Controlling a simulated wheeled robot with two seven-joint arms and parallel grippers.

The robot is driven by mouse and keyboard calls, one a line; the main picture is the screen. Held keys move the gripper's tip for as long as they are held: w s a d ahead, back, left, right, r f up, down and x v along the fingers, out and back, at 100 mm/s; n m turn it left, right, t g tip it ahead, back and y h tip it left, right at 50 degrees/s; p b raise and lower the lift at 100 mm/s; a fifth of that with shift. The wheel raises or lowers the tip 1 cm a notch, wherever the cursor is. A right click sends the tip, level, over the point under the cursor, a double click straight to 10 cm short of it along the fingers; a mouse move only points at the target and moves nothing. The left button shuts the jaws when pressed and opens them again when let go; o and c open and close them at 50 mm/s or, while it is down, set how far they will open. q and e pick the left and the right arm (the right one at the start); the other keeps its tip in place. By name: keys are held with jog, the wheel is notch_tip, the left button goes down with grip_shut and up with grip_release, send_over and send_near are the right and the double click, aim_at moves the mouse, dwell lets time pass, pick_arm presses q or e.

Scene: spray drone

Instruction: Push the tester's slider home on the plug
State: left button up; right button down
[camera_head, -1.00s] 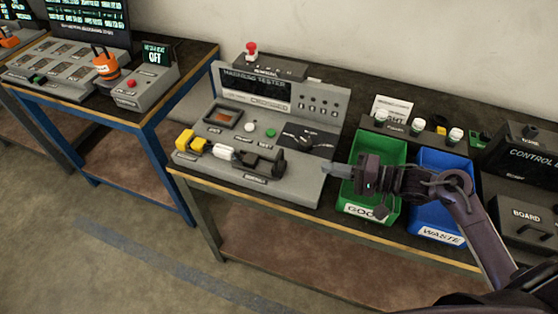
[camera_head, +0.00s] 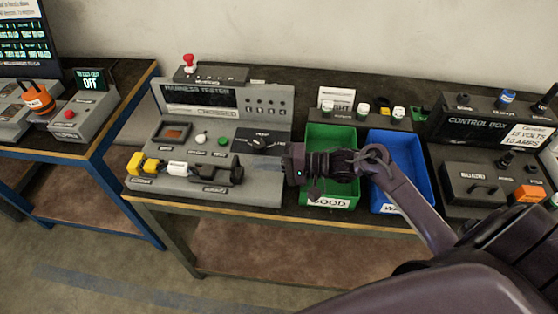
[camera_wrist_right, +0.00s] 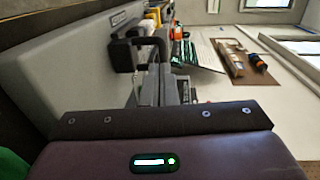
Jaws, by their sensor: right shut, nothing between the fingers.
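The grey harness tester (camera_head: 170,113) stands on the bench. On its front edge a yellow plug (camera_head: 137,163) sits at the left, with a white connector (camera_head: 178,168) to its right. The dark slider (camera_head: 222,174) with its upright end block is right of the white connector. My right gripper (camera_head: 247,166) is shut and empty, pointing left just right of the slider's end block; I cannot tell whether they touch. In the right wrist view the shut fingers (camera_wrist_right: 167,85) reach toward the dark slider (camera_wrist_right: 124,50). My left gripper is not in view.
The green bin (camera_head: 331,136) and blue bin (camera_head: 398,150) are under and behind my right arm. The control box (camera_head: 478,124) stands at the right. A red button (camera_head: 188,61) tops the tester. A second bench with an orange-handled item (camera_head: 38,98) is at the left.

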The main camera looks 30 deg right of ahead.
aim_at(235, 161)
jog(key=shift+x, duration=1.8)
jog(key=x, duration=0.2)
jog(key=p+x, duration=0.1)
jog(key=x, duration=0.3)
jog(key=shift+w+a+r+p, duration=0.2)
jog(key=shift+a+r+p, duration=0.05)
jog(key=shift+r+p, duration=0.15)
jog(key=shift+s, duration=0.1)
